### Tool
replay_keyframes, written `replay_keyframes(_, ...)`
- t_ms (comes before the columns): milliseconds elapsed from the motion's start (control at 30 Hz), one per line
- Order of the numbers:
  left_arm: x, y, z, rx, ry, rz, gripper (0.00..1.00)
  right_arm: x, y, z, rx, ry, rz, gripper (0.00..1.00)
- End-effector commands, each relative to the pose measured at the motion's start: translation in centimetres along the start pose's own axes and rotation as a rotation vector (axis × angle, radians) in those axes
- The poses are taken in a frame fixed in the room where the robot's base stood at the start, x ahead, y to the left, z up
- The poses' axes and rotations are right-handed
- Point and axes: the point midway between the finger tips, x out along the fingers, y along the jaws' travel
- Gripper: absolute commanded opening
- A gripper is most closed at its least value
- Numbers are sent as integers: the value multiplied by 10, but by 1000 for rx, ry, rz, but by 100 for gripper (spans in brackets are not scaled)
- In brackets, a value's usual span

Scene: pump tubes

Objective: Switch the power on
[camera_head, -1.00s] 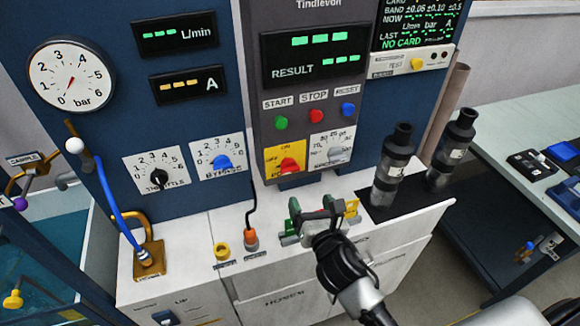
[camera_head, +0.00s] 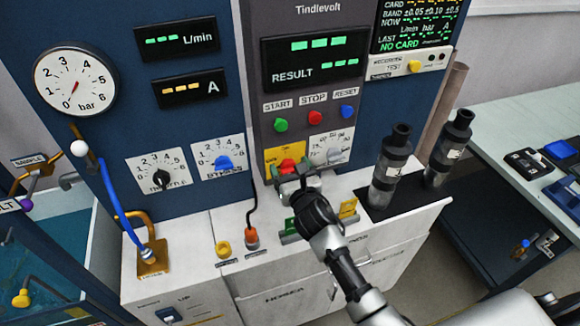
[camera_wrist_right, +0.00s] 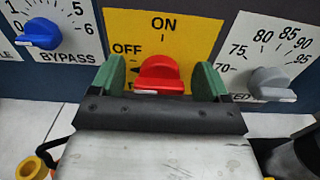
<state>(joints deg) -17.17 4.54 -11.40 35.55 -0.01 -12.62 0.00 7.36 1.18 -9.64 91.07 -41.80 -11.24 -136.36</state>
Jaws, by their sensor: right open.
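The red power knob (camera_head: 288,165) sits on a yellow plate (camera_head: 271,157) at the bottom of the grey Tindlevolt panel. In the right wrist view the red knob (camera_wrist_right: 160,74) lies crosswise, with ON printed above it and OFF at its upper left. Lettering below the knob is mostly hidden. My right gripper (camera_head: 293,180) is just in front of the plate. In the wrist view its green fingers (camera_wrist_right: 163,80) stand open, one on each side of the knob, with gaps between. I cannot tell how near the fingertips are to the plate. My left gripper is out of view.
A grey knob (camera_head: 330,150) is right of the plate, and a blue bypass knob (camera_head: 224,163) is left. START (camera_head: 281,125), STOP (camera_head: 315,118) and RESET (camera_head: 347,111) buttons are above. Two dark cylinders (camera_head: 392,165) stand right. A black cable (camera_head: 251,205) hangs left.

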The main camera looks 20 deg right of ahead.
Motion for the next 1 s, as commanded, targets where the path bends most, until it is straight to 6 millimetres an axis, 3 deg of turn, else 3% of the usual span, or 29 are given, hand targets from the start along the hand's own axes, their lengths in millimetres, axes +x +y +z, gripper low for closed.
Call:
replay_keyframes(267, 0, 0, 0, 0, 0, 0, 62, 1, 0, 0, 0, 0, 0, 77)
replay_keyframes(600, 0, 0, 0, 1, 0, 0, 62, 1, 0, 0, 0, 0, 0, 27)
replay_keyframes(1000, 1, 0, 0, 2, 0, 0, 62, 1, 0, -1, 88, 0, 1, 27)
